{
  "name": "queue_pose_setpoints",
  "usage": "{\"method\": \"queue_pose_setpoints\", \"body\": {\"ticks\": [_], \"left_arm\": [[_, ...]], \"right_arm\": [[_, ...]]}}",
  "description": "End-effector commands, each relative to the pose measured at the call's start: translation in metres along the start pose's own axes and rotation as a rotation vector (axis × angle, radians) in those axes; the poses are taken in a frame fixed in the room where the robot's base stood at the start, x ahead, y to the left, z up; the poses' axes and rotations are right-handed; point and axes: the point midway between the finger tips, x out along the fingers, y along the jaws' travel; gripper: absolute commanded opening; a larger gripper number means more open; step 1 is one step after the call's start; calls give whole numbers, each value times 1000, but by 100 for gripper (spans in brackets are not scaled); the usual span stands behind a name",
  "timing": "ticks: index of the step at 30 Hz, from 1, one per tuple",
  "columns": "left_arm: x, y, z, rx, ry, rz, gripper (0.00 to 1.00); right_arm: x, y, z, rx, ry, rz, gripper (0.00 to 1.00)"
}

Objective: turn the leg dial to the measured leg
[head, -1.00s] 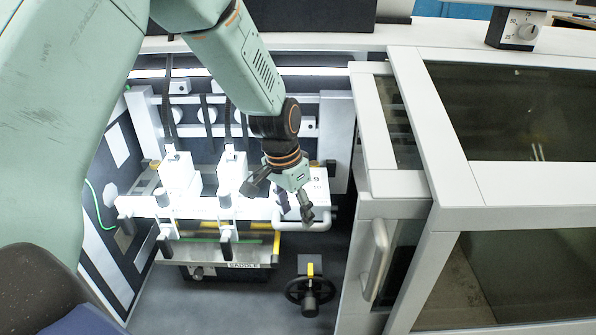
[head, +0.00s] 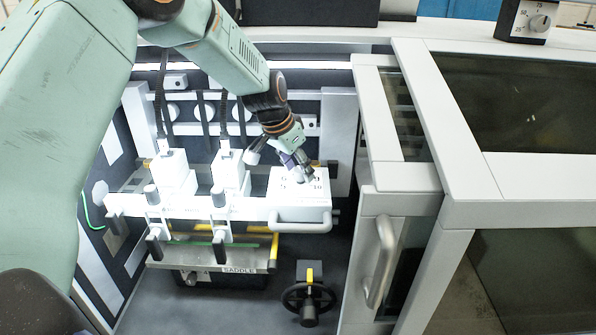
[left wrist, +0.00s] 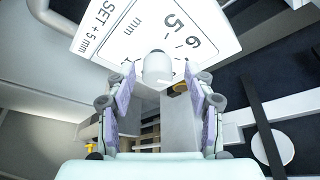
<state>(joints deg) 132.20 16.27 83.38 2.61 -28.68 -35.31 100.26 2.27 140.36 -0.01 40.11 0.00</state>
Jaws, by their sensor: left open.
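The leg dial is a light grey knob (left wrist: 157,67) on a white panel (left wrist: 110,28) marked "SET + 5 mm", with 5 and 6 readable beside the knob in the left wrist view. In the head view this panel is the top of a white box (head: 316,197) with a rounded handle at its front. My left gripper (head: 298,172) reaches down over the box top from behind. In the left wrist view its two fingers (left wrist: 162,100) stand open on either side of the gap, with the knob just beyond their tips. I cannot tell whether they touch it. My right gripper is not in view.
White stitching heads (head: 230,172) stand left of the dial box. A saddle bar (head: 238,267) and a black handwheel (head: 309,296) lie below. A white-framed cover with a handle (head: 382,258) stands to the right. Another dial box (head: 527,20) is at top right.

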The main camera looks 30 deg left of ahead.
Motion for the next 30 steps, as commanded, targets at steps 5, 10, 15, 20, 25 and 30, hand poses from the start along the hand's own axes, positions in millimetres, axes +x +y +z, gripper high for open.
{"method": "queue_pose_setpoints", "body": {"ticks": [5,10,15,20,25,30], "left_arm": [[4,0,-1,1,1,-1,54],[4,0,-1,0,1,-1,54],[4,0,-1,0,1,-1,39],[4,0,-1,0,1,-1,26],[4,0,-1,0,1,-1,11],[4,0,-1,0,1,-1,0]], "right_arm": [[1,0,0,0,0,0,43],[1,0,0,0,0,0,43],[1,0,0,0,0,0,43],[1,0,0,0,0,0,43],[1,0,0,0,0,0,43],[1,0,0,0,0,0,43]]}}
